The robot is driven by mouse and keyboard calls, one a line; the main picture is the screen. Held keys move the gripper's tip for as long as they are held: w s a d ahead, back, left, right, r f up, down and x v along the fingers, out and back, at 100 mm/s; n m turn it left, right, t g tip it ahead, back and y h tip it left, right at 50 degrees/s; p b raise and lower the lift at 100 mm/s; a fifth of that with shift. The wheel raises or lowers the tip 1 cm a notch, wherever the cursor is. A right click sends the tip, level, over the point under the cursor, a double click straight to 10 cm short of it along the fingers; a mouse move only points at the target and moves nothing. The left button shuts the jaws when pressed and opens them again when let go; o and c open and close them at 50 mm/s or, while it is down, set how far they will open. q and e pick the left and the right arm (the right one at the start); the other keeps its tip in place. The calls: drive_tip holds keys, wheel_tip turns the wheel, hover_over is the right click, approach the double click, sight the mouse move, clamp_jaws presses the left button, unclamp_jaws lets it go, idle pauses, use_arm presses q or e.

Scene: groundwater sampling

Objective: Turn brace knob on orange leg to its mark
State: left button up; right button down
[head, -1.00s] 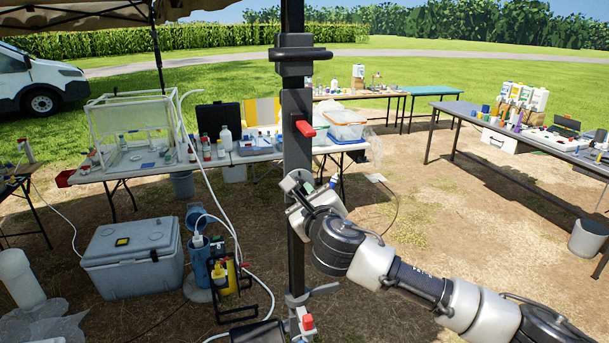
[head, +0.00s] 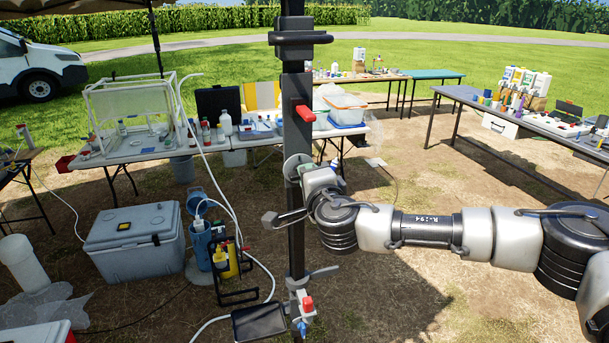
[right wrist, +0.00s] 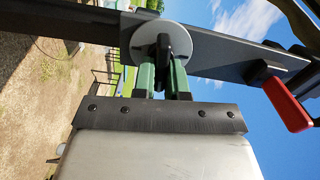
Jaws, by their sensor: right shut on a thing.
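A black knob (right wrist: 163,44) on a pale round disc (right wrist: 136,40) sits on a dark post (right wrist: 225,62) in the right wrist view. My right gripper (right wrist: 163,66) has its two green fingers on either side of the knob and is shut on it. In the head view the post (head: 296,110) stands upright in the middle, and the disc (head: 293,164) shows at its side. My right gripper (head: 306,176) is against the post there, with the knob hidden behind it. I cannot make out a mark on the disc. My left gripper is not in view.
A red lever (head: 305,113) sticks out of the post above the gripper; another red piece (head: 308,304) is near the bottom. A dark tablet-like panel (head: 259,321) sits low beside the post. A grey cooler (head: 134,244) is at left. Tables stand farther back.

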drive_tip(key=n, duration=0.8)
drive_tip(key=shift+a+r, duration=0.15)
drive_tip(key=shift+r, duration=0.15)
drive_tip(key=c, duration=1.1)
unclamp_jaws()
drive_tip(key=shift+s, duration=0.1)
